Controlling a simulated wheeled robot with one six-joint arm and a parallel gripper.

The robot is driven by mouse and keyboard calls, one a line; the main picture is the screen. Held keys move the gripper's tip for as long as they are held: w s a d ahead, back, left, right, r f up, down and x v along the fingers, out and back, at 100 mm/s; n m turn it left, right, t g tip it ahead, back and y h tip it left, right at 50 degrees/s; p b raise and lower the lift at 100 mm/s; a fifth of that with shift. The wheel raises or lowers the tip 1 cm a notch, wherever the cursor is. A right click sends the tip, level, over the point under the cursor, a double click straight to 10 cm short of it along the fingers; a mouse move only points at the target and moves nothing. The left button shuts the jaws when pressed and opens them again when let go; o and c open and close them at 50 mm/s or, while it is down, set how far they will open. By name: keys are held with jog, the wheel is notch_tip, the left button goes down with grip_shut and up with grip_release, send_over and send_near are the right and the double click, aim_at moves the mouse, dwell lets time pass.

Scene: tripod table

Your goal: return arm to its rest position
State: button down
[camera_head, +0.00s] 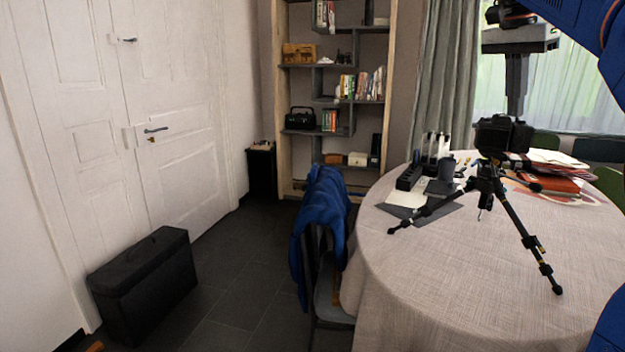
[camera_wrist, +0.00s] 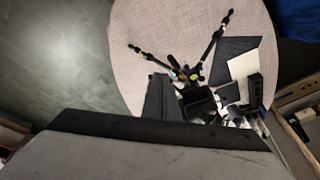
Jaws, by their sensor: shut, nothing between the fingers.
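My gripper (camera_head: 516,112) hangs pointing down at the upper right of the head view, with its fingers together and empty. In the wrist view its dark fingers (camera_wrist: 161,98) stick up from the wide gripper body. A black camera (camera_head: 503,137) sits upright on a small black tripod (camera_head: 522,232) with its legs spread on the round table. The fingertips show just above the camera; I cannot tell whether they touch it. In the wrist view the camera (camera_wrist: 199,103) is right beside the fingers, partly hidden. My blue arm comes in from the upper right.
The round table (camera_head: 440,290) has a pale cloth. Papers, an orange folder (camera_head: 553,184) and a dark organizer (camera_head: 410,175) lie around the tripod. A chair with a blue jacket (camera_head: 322,225) stands at its left. A black case (camera_head: 146,285) and open floor lie further left; shelves stand behind.

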jog(key=s+a+f+n+t+y, duration=0.1)
jog(key=s+a+f+n, duration=0.3)
jog(key=s+f, duration=0.4)
jog(key=s+a+f+n+t, duration=0.1)
jog(key=s+a+f+n, duration=0.3)
jog(key=s+f, duration=0.5)
jog(key=s+a+f+n+t+y, duration=0.1)
jog(key=s+a+f+n, duration=0.3)
jog(key=f, duration=2)
jog(key=s+n, duration=0.1)
jog(key=s, duration=0.3)
jog(key=shift+s+a+f+n+t+y, duration=0.2)
jog(key=shift+a+f+n+t+y, duration=0.1)
jog(key=shift+f+t, duration=0.1)
